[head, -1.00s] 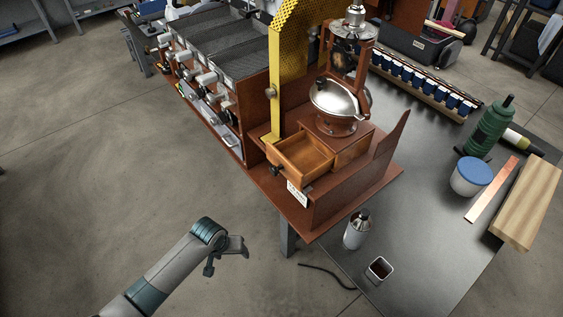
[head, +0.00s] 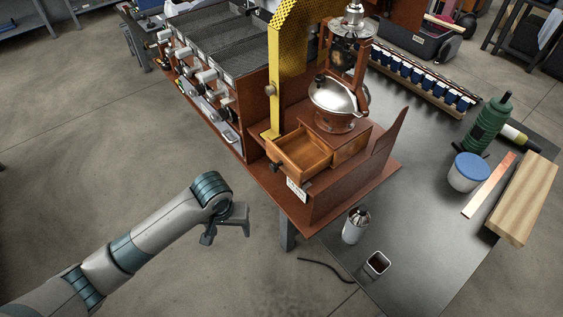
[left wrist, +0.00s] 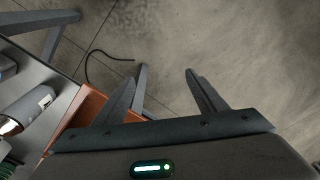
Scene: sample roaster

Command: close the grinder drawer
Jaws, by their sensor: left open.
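The grinder (head: 337,97), with a shiny metal dome and a wooden base, stands on a brown wooden stand (head: 352,193). Its wooden drawer (head: 298,153) is pulled out toward the front left and looks empty inside. A small dark knob (head: 277,167) is on the drawer's front. My left gripper (head: 228,232) is in front of and below the drawer, to its left, apart from it. In the left wrist view its two fingers (left wrist: 165,95) are spread with nothing between them, above the floor. My right gripper is not in view.
A row of roaster units (head: 200,75) and a yellow perforated guard (head: 290,60) stand left of the grinder. A metal canister (head: 355,225) and a small square cup (head: 376,264) stand on the grey table (head: 420,230). Open floor surrounds my left arm.

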